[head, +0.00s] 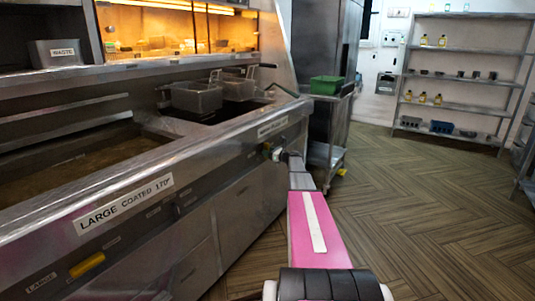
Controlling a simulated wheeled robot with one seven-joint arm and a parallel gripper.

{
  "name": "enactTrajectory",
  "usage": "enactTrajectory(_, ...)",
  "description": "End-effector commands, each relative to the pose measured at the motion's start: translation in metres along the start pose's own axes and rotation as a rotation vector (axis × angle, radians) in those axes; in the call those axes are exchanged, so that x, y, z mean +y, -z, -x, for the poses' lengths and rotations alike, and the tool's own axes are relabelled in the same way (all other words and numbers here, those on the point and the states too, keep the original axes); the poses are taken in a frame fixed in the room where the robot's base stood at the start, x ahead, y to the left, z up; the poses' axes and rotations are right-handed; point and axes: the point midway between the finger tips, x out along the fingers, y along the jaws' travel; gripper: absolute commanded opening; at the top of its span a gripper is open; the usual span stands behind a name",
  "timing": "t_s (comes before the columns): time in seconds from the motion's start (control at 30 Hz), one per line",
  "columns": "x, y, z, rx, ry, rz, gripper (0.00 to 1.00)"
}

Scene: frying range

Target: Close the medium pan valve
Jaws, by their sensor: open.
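The frying range has a long steel front with a "LARGE COATED 170°" label (125,203) on the near pan and a smaller label (272,127), too small to read surely, on the farther pan. My gripper (270,152) is open at the far part of the front, just below that smaller label. The medium pan valve cannot be made out; my gripper and wrist cover that part of the panel. I cannot tell whether the jaws are around a handle or touching one. A yellow handle (87,265) sits low on the near front, beside a "LARGE" label.
Fry baskets (196,97) hang over the farther pan. A green tray (326,85) stands on a steel trolley (325,156) beyond my gripper. A shelf rack (458,106) stands at the back right. The wooden floor (420,220) right of the range is clear.

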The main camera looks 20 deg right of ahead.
Motion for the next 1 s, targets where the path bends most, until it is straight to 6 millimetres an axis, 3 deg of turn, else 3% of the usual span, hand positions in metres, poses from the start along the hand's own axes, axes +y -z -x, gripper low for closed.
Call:
enactTrajectory(0.3,0.0003,0.0,-0.0046,0.0,0.0,0.0,0.49)
enactTrajectory(0.43,0.0003,0.0001,-0.0044,0.0,0.0,0.0,0.07)
enactTrajectory(0.47,0.0003,0.0001,-0.0044,0.0,0.0,0.0,0.0)
enactTrajectory(1.0,-0.0003,0.0002,-0.0041,0.0,0.0,0.125,0.0)
